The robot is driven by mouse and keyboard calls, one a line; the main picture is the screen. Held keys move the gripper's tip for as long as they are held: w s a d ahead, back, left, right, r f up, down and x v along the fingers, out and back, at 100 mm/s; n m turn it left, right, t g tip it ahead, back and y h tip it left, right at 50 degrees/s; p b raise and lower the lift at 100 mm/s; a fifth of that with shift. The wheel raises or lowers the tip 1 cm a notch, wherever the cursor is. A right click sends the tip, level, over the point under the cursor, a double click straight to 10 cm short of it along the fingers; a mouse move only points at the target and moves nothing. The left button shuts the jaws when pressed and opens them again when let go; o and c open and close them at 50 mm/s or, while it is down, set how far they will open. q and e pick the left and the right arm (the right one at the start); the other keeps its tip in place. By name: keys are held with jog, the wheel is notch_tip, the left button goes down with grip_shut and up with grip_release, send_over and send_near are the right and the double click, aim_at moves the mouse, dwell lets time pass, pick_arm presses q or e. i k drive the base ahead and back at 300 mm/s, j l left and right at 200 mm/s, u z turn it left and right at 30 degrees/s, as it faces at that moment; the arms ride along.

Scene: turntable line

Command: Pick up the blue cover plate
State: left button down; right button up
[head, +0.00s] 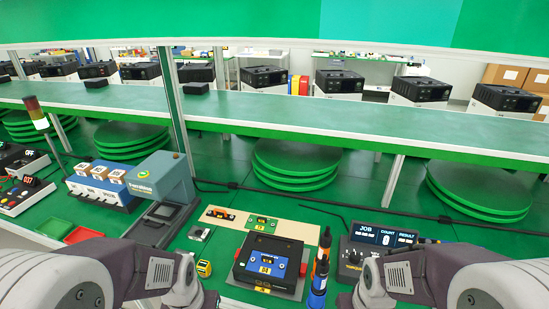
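A blue plate (267,256) with a yellow label lies on top of a black box-shaped unit (246,277) at the bottom centre of the head view. It looks flat and seated on the unit; I take it to be the blue cover plate. My left and right arms come in at the bottom corners. Both grippers are below the frame edge and out of view. Nothing is seen touching the plate.
A beige strip (283,226) with small parts lies behind the unit. A blue-grey press-like machine (165,180) stands left. A yellow gauge (204,268) lies nearby.

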aim_at(264, 263)
jog(key=j+z, duration=0.15)
jog(key=j, duration=0.3)
jog(key=k+j+z, duration=0.1)
jog(key=j, duration=0.4)
jog(key=j+z, duration=0.15)
jog(key=j, duration=0.3)
jog(key=k+j+z, duration=0.1)
jog(key=j, duration=0.35)
jog(key=k, duration=0.05)
